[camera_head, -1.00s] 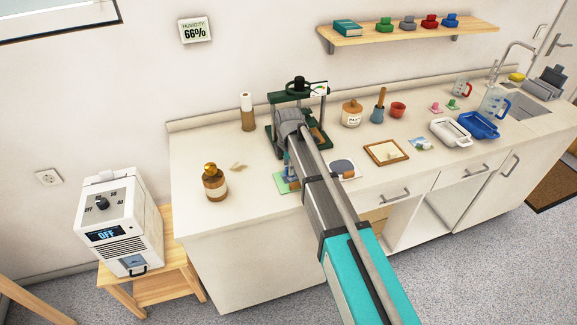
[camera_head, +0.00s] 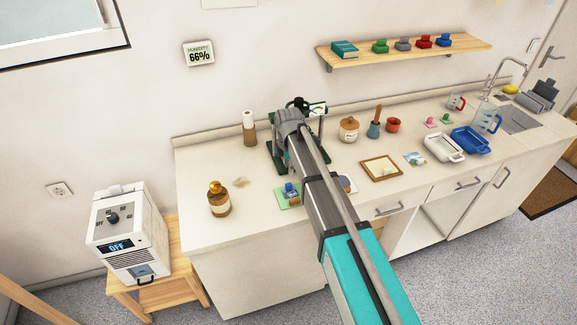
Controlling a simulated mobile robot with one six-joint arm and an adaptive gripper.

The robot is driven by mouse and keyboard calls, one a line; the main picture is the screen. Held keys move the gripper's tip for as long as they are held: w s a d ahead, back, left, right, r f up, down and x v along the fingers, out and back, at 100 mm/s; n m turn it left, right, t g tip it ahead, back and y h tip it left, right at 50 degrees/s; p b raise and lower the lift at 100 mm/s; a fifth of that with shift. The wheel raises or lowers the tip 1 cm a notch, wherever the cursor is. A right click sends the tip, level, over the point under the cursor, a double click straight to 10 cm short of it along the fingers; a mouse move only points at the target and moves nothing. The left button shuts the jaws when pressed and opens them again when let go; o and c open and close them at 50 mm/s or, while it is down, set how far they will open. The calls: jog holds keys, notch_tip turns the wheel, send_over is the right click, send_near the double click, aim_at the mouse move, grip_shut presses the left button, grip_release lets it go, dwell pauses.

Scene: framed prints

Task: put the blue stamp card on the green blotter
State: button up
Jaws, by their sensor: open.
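The green blotter (camera_head: 281,204) lies flat on the counter near its front edge, left of my arm. A small blue piece (camera_head: 290,188), which looks like the blue stamp card, is on the blotter, with a brownish patch at its foot. It stands apart from my gripper. My gripper (camera_head: 284,156) is at the far end of my arm, above and behind the blotter and in front of a dark green press. It is open and empty; its fingers are small and mostly hidden by the wrist.
The dark green press (camera_head: 275,157) stands close behind my wrist. A brown bottle (camera_head: 219,200) is left of the blotter. A wooden frame (camera_head: 381,169), jars and trays stand to the right. Coloured stamps sit on the wall shelf (camera_head: 400,57). The left counter is mostly free.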

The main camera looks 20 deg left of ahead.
jog(key=shift+r+p, duration=0.8)
jog(key=shift+r, duration=0.25)
jog(key=s+d+m, duration=0.5)
jog(key=d+m, duration=0.3)
jog(key=d, duration=0.4)
jog(key=s+d+m, duration=0.5)
jog(key=d+m, duration=0.3)
jog(key=d, duration=0.5)
jog(key=s+d+m, duration=0.5)
jog(key=d+m, duration=0.3)
jog(key=d, duration=0.4)
jog(key=shift+s+d+m, duration=0.3)
jog(key=shift+s+m, duration=0.1)
